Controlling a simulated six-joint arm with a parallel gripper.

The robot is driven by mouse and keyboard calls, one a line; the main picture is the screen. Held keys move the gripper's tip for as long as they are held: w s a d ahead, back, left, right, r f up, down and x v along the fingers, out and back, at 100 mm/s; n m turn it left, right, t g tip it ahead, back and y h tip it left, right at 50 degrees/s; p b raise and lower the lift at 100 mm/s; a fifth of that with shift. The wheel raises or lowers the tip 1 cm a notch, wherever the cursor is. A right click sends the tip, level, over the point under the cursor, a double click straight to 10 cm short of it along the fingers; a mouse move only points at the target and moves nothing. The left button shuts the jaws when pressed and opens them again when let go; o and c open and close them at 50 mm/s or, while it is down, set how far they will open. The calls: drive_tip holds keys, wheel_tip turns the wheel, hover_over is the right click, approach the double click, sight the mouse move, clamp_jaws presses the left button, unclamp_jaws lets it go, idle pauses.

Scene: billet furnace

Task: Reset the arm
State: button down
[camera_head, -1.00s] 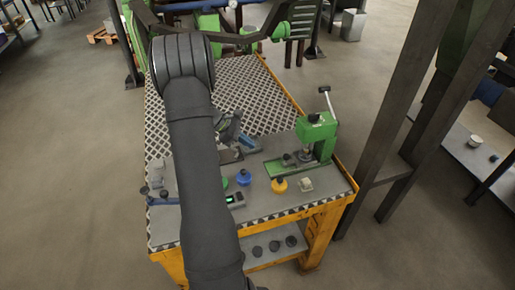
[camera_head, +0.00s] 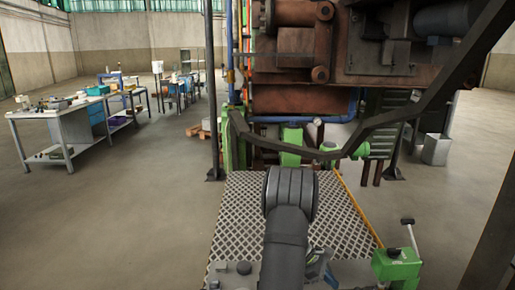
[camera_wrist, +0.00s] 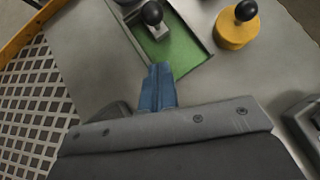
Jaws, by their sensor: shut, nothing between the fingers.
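My gripper (camera_wrist: 159,72) shows in the wrist view with its blue fingers together and nothing between them. It is above the grey bench top (camera_wrist: 90,40), close to the edge of a green base plate (camera_wrist: 172,50).
A small block with a black knob (camera_wrist: 152,14) is on the green plate, near a yellow piece with a black knob (camera_wrist: 236,28). The large rusty furnace (camera_head: 295,65) rises behind.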

drive_tip(key=d, duration=0.1)
drive_tip(key=s+d, duration=0.1)
drive_tip(key=d+f, duration=0.1)
drive_tip(key=shift+s+d+f, duration=0.1)
drive_tip(key=shift+s+d, duration=0.35)
drive_tip(key=shift+d, duration=0.4)
drive_tip(key=c, duration=2.1)
unclamp_jaws()
